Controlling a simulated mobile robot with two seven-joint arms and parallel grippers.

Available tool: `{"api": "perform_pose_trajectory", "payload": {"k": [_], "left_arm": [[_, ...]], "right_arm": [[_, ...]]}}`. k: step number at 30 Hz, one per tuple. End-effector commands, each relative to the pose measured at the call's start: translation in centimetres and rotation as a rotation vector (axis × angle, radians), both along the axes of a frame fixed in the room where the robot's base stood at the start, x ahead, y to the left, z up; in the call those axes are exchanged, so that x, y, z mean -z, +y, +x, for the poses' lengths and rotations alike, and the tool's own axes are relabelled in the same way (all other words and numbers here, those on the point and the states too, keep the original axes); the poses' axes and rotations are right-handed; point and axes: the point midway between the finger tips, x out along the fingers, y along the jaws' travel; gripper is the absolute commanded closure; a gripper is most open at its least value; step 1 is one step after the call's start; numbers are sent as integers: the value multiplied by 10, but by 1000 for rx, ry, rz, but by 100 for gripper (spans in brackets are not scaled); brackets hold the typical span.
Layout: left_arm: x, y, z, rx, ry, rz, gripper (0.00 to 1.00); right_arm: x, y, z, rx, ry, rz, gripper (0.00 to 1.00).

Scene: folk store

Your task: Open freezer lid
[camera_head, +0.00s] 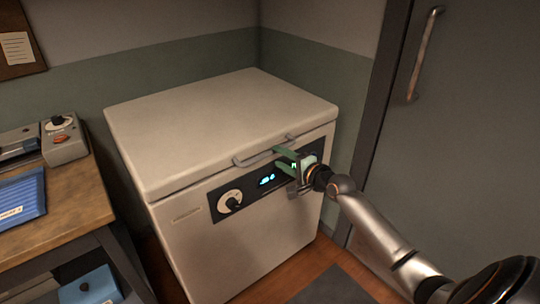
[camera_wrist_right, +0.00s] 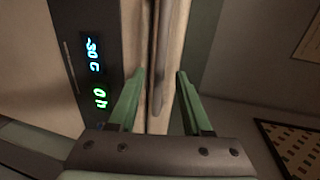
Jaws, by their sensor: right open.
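A white chest freezer (camera_head: 205,245) stands in the corner. Its lid (camera_head: 215,120) lies flat and closed. A grey bar handle (camera_head: 256,156) runs along the lid's front edge. It also shows in the right wrist view (camera_wrist_right: 157,95), running between the fingers. My right gripper (camera_head: 280,160) is open at the handle's right half, with its green fingers pointing at the lid edge. In the right wrist view the open fingers (camera_wrist_right: 157,85) stand on either side of the handle and lid edge; I cannot tell whether either touches. My left gripper is not in view.
The freezer's dark control panel (camera_head: 255,184) has a dial and a lit display, just below the handle. A wooden bench (camera_head: 85,205) stands at the left with a device and blue folder. A grey door (camera_head: 460,130) is at the right.

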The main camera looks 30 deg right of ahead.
Motion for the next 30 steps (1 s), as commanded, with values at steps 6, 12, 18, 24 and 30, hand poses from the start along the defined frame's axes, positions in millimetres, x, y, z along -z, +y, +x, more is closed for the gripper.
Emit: {"api": "perform_pose_trajectory", "payload": {"k": [6,12,18,24,30], "left_arm": [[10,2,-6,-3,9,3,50],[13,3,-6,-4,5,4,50],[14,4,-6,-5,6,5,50],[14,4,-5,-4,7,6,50],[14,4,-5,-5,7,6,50]], "right_arm": [[8,3,32,0,-1,-1,51],[11,4,48,0,-1,-1,51],[11,4,53,0,0,-2,51],[11,4,52,0,0,-2,52],[11,4,52,0,0,-2,74]]}}
